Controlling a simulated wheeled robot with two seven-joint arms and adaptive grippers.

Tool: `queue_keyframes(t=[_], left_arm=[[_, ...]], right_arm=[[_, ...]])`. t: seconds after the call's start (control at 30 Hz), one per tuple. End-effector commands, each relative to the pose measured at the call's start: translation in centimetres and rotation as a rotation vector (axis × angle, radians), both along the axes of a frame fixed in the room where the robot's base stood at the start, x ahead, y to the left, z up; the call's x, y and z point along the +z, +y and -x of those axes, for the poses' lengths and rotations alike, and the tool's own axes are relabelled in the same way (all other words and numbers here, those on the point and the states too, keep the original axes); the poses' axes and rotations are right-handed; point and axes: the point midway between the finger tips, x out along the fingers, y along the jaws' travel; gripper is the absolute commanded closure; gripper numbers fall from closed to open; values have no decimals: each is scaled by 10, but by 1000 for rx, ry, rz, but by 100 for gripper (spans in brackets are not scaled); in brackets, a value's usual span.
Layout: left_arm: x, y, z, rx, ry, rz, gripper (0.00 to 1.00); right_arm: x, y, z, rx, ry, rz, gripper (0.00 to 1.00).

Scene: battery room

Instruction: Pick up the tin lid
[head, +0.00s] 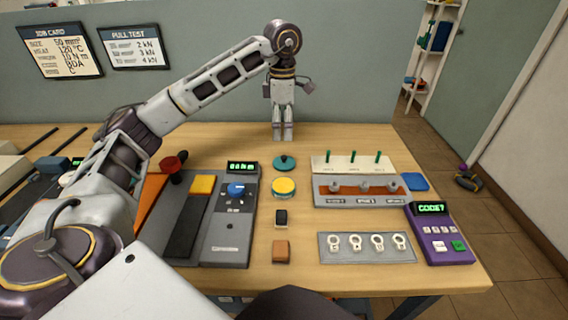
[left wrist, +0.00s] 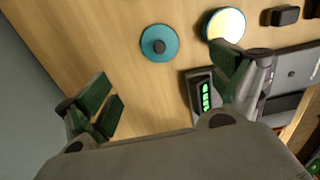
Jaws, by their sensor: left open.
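The tin lid is a round teal disc with a dark knob (head: 285,162), lying flat on the wooden table. It also shows in the left wrist view (left wrist: 146,50), beyond my fingertips and between their lines. My left gripper (head: 283,136) points down behind the lid, towards the table's far edge. Its two green-padded fingers (left wrist: 165,95) are apart with nothing between them. A round tin with a teal side and yellow top (head: 284,187) stands just in front of the lid, apart from it. My right gripper is not in view.
A grey device with a blue knob (head: 237,215) lies left of the tin; a panel with green pegs (head: 350,168) lies right. A black block (head: 281,217) and a brown block (head: 281,250) lie nearer. A purple keypad (head: 440,235) stands at the right. Bare table surrounds the lid.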

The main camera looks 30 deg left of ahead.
Motion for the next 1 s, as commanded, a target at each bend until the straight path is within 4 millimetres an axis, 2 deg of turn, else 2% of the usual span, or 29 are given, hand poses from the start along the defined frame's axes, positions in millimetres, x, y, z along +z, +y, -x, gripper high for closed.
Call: queue_keyframes(t=[0.3,0.5,1.0], left_arm=[[-40,0,0,-1,1,0,7],[-59,0,0,0,0,0,7],[-65,-1,0,-1,-1,1,7]], right_arm=[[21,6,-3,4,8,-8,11],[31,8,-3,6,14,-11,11],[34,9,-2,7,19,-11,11]])
